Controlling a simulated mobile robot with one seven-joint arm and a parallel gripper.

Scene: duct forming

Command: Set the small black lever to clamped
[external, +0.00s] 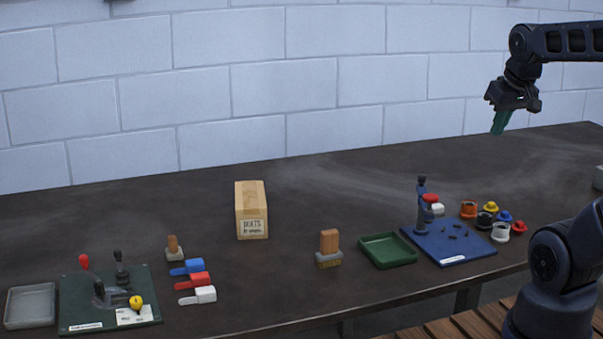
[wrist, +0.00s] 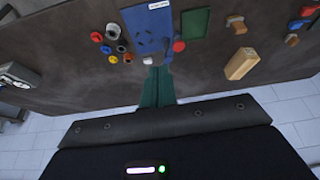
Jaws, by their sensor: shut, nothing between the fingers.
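The dark green lever plate (external: 72,300) lies at the left end of the table in the external view. It carries an upright lever with a black knob (external: 118,256), a red-knobbed lever (external: 84,262), a low black handle (external: 118,297) and a yellow knob (external: 136,303). Which of the black ones is the small lever, and its setting, I cannot tell. My gripper (external: 497,130) hangs at the far right above the table's back edge, far from the plate. Its green fingers (wrist: 157,72) are shut and empty in the wrist view.
A wooden box (external: 252,224) stands mid-table. Red, blue and white handled pieces (external: 194,281) lie right of the plate; a grey tray (external: 30,307) is left of it. A green tray (external: 388,250) and blue board (external: 466,250) with an upright post (external: 421,205) stand at right.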

